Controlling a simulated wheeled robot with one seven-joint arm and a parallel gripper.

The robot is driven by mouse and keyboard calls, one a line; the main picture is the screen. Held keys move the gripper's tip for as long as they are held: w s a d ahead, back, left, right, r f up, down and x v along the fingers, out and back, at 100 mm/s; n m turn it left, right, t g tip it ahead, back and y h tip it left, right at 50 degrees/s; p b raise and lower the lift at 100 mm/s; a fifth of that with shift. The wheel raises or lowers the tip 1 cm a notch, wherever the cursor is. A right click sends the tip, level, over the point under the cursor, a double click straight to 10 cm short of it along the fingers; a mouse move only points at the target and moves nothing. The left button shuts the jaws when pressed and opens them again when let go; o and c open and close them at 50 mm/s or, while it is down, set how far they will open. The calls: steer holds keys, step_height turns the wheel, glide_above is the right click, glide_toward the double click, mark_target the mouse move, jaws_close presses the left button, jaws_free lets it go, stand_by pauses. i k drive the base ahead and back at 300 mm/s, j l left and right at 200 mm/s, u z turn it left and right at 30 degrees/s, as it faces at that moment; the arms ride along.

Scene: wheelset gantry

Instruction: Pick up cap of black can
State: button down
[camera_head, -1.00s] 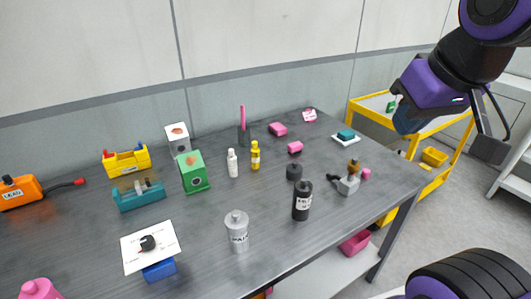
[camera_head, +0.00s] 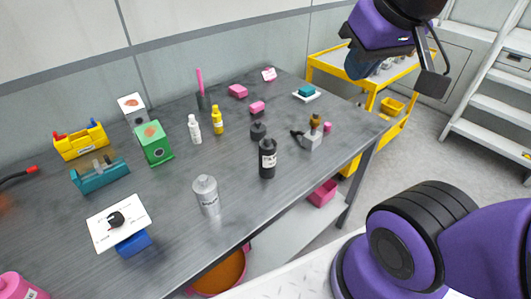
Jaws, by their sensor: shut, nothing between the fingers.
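A black can (camera_head: 267,162) with a white label stands upright near the front edge of the table, right of the middle. A narrower black top (camera_head: 267,144) shows on it; I cannot tell whether this is a separate cap. My gripper (camera_head: 432,86) is at the upper right, beyond the table's right end and well apart from the can. It is shut and empty. Its fingertips are small and dark in this view.
A grey can (camera_head: 207,197), a dark pot (camera_head: 258,131) and a small grey bottle (camera_head: 312,138) stand near the black can on the grey table (camera_head: 180,245). A yellow cart (camera_head: 323,69) and white stairs (camera_head: 490,100) are at the right.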

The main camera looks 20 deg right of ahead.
mark_target(258, 131)
steer(key=i+l+u, duration=0.15)
steer(key=l, duration=0.2)
steer(key=i+l+u, duration=0.1)
steer(key=l, duration=0.25)
steer(key=i+l+u, duration=0.15)
steer(key=l, duration=0.25)
steer(key=i+l+u, duration=0.15)
steer(key=l, duration=0.25)
